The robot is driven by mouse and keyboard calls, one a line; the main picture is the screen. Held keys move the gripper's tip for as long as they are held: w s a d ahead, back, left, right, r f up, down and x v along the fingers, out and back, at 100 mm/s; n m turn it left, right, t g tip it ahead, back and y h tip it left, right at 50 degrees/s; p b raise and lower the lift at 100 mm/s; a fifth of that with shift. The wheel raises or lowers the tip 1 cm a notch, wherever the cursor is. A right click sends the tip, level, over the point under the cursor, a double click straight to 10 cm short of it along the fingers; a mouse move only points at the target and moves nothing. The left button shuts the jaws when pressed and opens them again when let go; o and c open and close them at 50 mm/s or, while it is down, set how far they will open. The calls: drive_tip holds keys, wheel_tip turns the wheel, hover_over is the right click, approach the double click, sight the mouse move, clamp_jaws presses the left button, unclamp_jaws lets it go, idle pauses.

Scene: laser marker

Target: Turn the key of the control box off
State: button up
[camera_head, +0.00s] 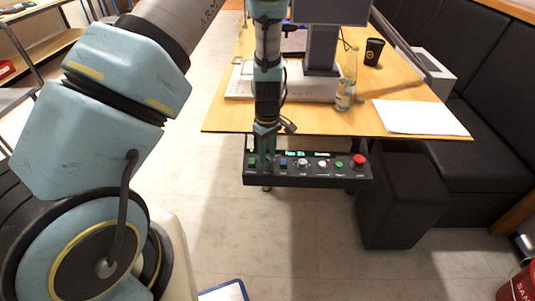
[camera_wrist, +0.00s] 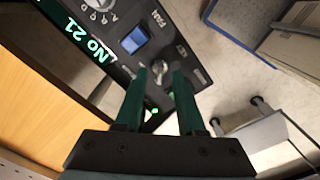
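The control box (camera_head: 340,182) is a black panel with several coloured buttons, at the front edge of the table in the head view. In the wrist view its face (camera_wrist: 103,50) shows a blue switch and green "No 21" lettering. A small silver key switch (camera_wrist: 158,68) sits beyond the blue switch. My gripper (camera_wrist: 159,78) has its two dark green fingers apart, with the tips on either side of the key as seen here. Contact with the key cannot be told. In the head view my gripper (camera_head: 266,156) is over the box's left part and hides the key.
The wooden table (camera_head: 225,115) holds a glass bottle (camera_head: 346,88), a black cup (camera_head: 373,52), white paper (camera_head: 420,117) and the marker's grey column (camera_head: 321,48). A red button (camera_head: 359,160) is at the box's right end. A black stool (camera_head: 402,205) stands right of the box.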

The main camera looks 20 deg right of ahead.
sight(267, 157)
wheel_tip(267, 157, up, 10)
drive_tip(key=b, duration=0.1)
drive_tip(key=shift+r, duration=0.15)
idle(0.5)
drive_tip(key=s+a+r+m, duration=0.1)
drive_tip(key=a+r, duration=0.2)
drive_tip(key=a, duration=0.7)
drive_tip(key=s+a+r+m+t, duration=0.1)
drive_tip(key=a+r, duration=0.3)
drive_tip(key=a, duration=0.6)
drive_tip(key=s+a+r+m, duration=0.2)
drive_tip(key=a+r+m, duration=0.1)
drive_tip(key=a, duration=0.7)
drive_tip(key=shift+s+a+r+t, duration=0.2)
drive_tip(key=shift+r+t, duration=0.1)
drive_tip(key=shift+r, duration=0.45)
